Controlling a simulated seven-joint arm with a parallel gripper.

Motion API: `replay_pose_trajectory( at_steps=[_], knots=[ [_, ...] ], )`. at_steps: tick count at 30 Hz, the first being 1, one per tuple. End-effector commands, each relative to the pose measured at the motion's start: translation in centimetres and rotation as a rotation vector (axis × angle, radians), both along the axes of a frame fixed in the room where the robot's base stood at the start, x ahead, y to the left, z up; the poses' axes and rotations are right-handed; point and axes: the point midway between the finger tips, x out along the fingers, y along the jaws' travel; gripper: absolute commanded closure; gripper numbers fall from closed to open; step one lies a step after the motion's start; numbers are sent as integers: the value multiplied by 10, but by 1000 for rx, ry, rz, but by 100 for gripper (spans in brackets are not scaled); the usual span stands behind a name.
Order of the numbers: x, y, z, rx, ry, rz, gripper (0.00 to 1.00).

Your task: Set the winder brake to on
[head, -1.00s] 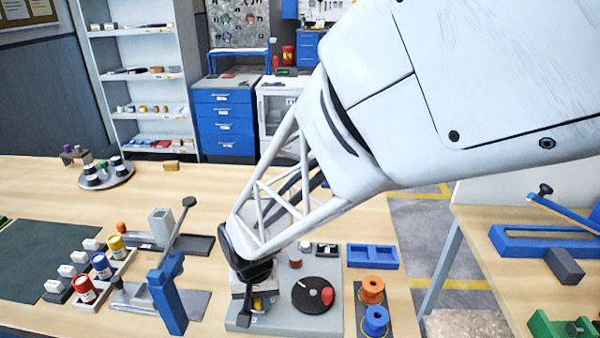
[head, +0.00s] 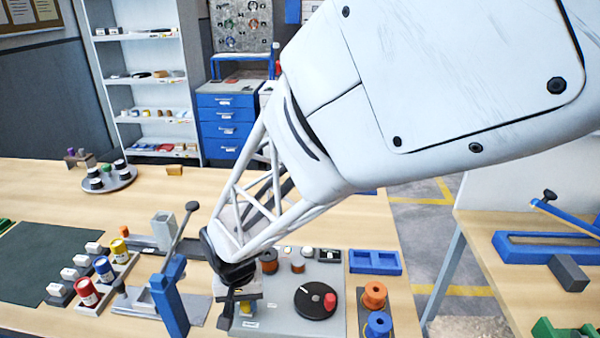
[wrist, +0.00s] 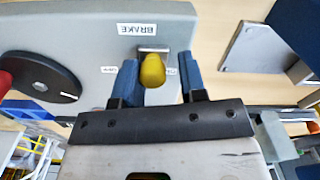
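The brake control is a small yellow knob (wrist: 152,70) on the grey winder base (wrist: 60,40), beside a white BRAKE label (wrist: 150,29) that reads upside down in the wrist view. Two smaller labels flank the knob, partly hidden by the fingers, so I cannot read the setting. My gripper (wrist: 158,62) is open, with one blue finger on each side of the knob. The left finger is close to it and a wider gap shows on the right. In the head view the yellow knob (head: 246,307) shows just below my gripper.
A black disc with a red knob (head: 316,300) is on the winder base. A blue post with a long lever (head: 170,300) stands close on the left. Orange and blue spools (head: 376,308) and a blue tray (head: 375,262) are to the right. Colored tins (head: 104,268) are further left.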

Motion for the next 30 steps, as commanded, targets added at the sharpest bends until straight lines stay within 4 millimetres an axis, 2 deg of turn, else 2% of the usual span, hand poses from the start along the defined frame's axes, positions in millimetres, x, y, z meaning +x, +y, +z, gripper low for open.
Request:
replay_pose_trajectory(
  at_steps=[1, 3, 12, 17, 30],
  knots=[
    [0, 0, 0, 0, -1, 0, 57],
    [0, 0, 0, 0, 0, 0, 50],
    [0, -1, 1, -1, 1, -1, 50],
    [0, -1, 7, -1, -1, -1, 50],
    [0, -1, 58, 0, -2, 0, 50]
  ],
)
